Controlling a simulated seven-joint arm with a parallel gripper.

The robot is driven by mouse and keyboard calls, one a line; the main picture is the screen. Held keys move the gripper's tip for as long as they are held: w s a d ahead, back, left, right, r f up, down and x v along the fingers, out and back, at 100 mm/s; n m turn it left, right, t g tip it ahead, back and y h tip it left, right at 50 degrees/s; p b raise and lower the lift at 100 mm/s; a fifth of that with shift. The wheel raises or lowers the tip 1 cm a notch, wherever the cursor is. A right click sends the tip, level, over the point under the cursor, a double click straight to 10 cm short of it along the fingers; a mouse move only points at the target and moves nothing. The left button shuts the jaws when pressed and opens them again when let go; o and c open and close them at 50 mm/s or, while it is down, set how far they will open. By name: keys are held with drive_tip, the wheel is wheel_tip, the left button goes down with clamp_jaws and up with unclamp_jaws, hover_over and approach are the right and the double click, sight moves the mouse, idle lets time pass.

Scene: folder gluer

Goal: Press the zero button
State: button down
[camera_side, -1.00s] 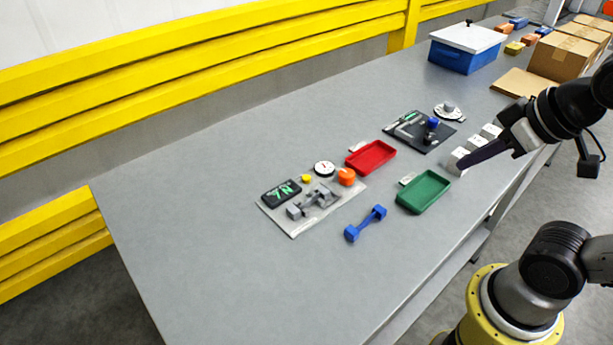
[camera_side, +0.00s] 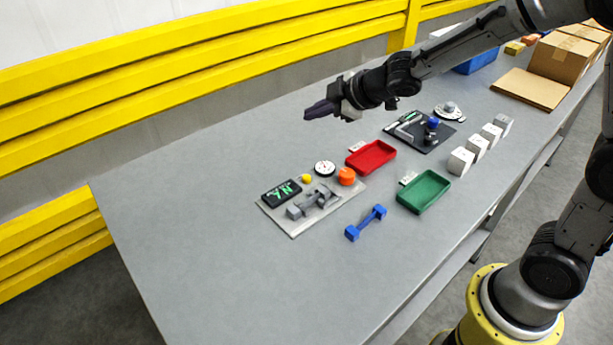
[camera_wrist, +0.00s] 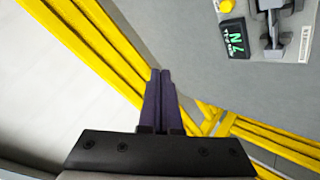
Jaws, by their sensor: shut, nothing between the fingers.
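A light grey plate (camera_side: 331,211) on the table carries a black display (camera_side: 281,194) with green characters, a small yellow button (camera_side: 306,178), a white dial (camera_side: 325,168), an orange knob (camera_side: 346,176) and a grey metal fixture (camera_side: 315,203). I cannot read which part is marked zero. In the wrist view the display (camera_wrist: 234,38) and the yellow button (camera_wrist: 227,5) show at the top right. My gripper (camera_side: 308,112) is shut and empty, held in the air above and behind the plate, apart from it. Its dark fingers (camera_wrist: 161,75) are together in the wrist view.
A blue dumbbell-shaped part (camera_side: 366,223), a red tray (camera_side: 371,158) and a green tray (camera_side: 424,192) lie near the plate. A black board (camera_side: 420,140) and several white blocks (camera_side: 461,161) are farther right. A yellow rail (camera_side: 200,60) runs behind the table. The left table end is clear.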

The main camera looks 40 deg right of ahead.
drive_tip(key=g, duration=0.1)
hover_over(306, 179)
drive_tip(key=d, duration=0.1)
wheel_tip(306, 179, down, 6)
drive_tip(key=r, duration=0.1)
drive_tip(key=shift+s+f, duration=0.25)
drive_tip(key=shift+s, duration=0.05)
drive_tip(key=shift+f, duration=0.1)
drive_tip(key=shift+f, duration=4.3)
drive_tip(key=shift+f, duration=0.15)
drive_tip(key=shift+f, duration=0.25)
drive_tip(key=shift+f, duration=0.5)
drive_tip(key=shift+r, duration=0.9)
